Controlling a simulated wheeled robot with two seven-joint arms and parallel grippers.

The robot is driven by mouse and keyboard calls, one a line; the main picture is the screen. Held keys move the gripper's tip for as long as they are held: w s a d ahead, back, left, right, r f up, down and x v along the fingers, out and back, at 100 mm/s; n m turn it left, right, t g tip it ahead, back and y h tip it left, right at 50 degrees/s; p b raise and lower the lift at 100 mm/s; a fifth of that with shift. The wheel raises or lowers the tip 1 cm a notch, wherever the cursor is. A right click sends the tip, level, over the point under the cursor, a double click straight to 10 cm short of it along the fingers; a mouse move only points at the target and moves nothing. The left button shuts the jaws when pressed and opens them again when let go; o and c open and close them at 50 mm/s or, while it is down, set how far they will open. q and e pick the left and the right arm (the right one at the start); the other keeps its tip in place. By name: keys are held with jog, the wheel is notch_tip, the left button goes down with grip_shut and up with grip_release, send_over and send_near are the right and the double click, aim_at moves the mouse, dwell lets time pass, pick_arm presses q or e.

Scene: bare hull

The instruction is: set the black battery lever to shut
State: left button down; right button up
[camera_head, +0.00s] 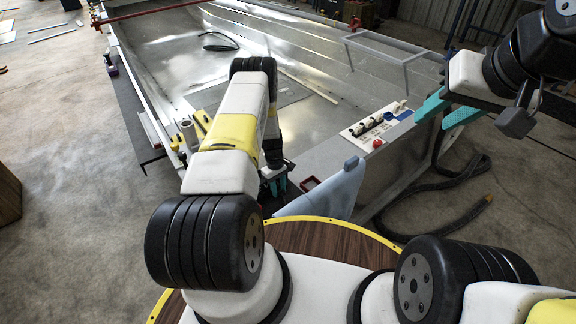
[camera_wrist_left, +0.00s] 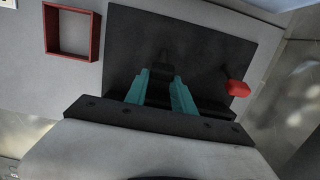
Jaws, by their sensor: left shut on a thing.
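My left gripper (camera_head: 274,186) reaches down to the hull's console by the near end of the hull. In the left wrist view its two teal fingers (camera_wrist_left: 160,76) are over a dark plate (camera_wrist_left: 215,50). They are closed on a dark piece between the tips, which looks like the black battery lever (camera_wrist_left: 162,66). It is black on black, so its angle is hard to tell. A lever with a red knob (camera_wrist_left: 237,88) stands at the right of the plate. My right gripper (camera_head: 430,121) is open and empty, raised at the right.
A red square frame (camera_wrist_left: 72,56) lies beside the plate; it also shows in the head view (camera_head: 310,182). A white switch panel (camera_head: 375,126) with a red button (camera_head: 377,143) is to the right. A grey-blue fin-shaped part (camera_head: 325,193) stands close to my left gripper. A black hose (camera_head: 440,205) lies on the floor.

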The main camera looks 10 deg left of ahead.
pick_arm(q)
jog(key=shift+w+a, duration=0.15)
jog(key=shift+a, duration=0.1)
jog(key=c, duration=1.2)
grip_release()
jog(key=shift+o, duration=0.8)
jog(key=shift+d+f, duration=0.1)
notch_tip(320, 180, up, 8)
jog(key=shift+w+a, duration=0.25)
jog(key=shift+a, duration=0.15)
jog(key=shift+f, duration=0.1)
